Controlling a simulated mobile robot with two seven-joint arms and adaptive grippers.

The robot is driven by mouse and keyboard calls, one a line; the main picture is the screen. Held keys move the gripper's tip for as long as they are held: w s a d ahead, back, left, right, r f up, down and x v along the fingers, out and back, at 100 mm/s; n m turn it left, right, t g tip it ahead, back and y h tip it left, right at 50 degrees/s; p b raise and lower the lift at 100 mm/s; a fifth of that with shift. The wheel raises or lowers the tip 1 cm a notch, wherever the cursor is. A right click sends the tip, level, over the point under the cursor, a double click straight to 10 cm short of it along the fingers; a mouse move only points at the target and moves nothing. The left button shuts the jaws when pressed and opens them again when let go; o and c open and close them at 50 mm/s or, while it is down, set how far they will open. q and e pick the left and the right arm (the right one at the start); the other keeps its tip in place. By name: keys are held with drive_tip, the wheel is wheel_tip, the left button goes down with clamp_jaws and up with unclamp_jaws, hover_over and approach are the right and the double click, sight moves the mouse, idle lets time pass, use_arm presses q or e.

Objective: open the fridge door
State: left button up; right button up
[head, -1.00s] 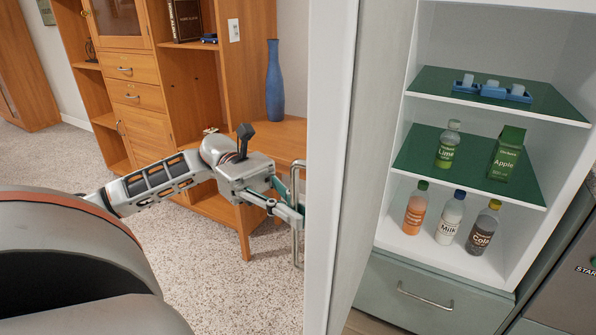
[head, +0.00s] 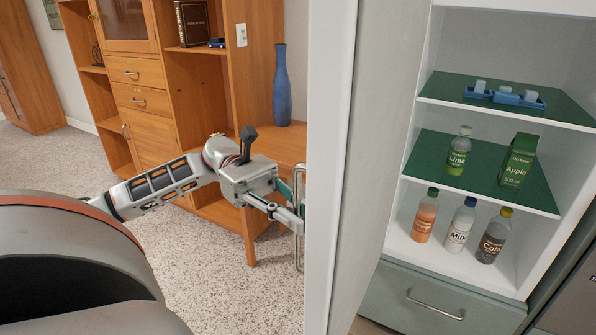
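The fridge (head: 553,235) stands open at the right, its white inside and green shelves in plain view. Its door (head: 330,170) stands out towards me, seen nearly edge-on in the middle of the view. A vertical metal handle (head: 299,215) is on the door's left side. My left gripper (head: 298,212) is at this handle, its fingers on either side of the bar or touching it; the door edge partly hides the fingertips, so I cannot tell if they are closed. My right gripper is not in view.
The fridge holds bottles (head: 459,226), an apple carton (head: 518,160) and a blue tray (head: 505,97). A closed drawer (head: 436,303) is below. A wooden cabinet (head: 150,90) and a desk with a blue vase (head: 282,88) stand behind my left arm. Speckled floor is clear at lower left.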

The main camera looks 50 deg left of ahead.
use_arm(q)
drive_tip(key=a, duration=1.2)
drive_tip(key=shift+s, duration=0.25)
